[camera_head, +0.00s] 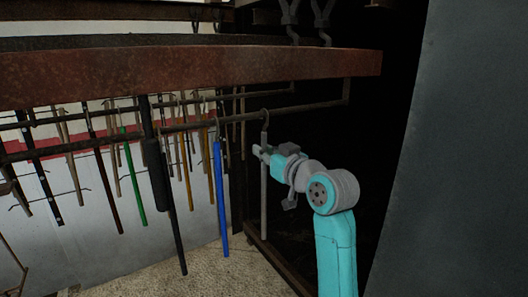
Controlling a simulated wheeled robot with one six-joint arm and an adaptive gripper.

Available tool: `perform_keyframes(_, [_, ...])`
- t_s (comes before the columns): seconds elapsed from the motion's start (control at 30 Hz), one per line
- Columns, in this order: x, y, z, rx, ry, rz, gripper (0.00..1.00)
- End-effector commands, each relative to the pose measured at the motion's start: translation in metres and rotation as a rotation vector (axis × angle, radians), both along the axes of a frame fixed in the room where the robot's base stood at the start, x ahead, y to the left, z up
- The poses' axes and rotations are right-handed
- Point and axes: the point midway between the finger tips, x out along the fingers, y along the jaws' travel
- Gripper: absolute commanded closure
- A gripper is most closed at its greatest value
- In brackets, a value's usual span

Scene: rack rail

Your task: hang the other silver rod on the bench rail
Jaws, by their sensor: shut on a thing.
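My gripper (262,153) reaches in from the right and is shut on a silver-grey rod (264,205). The rod hangs upright, with its hook (265,117) at the top. The hook's top overlaps the bench rail (305,107) near the rail's right end. I cannot tell from this view whether the hook sits over the rail or only in front of it. The fingers partly hide the rod just below the hook. I cannot clearly pick out a second silver rod among the hanging ones.
A blue rod (221,200) hangs from the rail just left of my gripper. A black rod (174,220), a green rod (134,175) and several others hang further left. A thick rusty beam (190,75) crosses above the rail. A grey panel (460,160) stands at the right.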

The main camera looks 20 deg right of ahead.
Motion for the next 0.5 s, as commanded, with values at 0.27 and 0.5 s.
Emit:
perform_keyframes(0.27, [-0.0004,-0.0001,0.0016,0.000,-0.001,0.000,1.00])
perform_keyframes(0.5, [-0.0018,-0.0006,0.0092,0.000,-0.002,0.000,1.00])
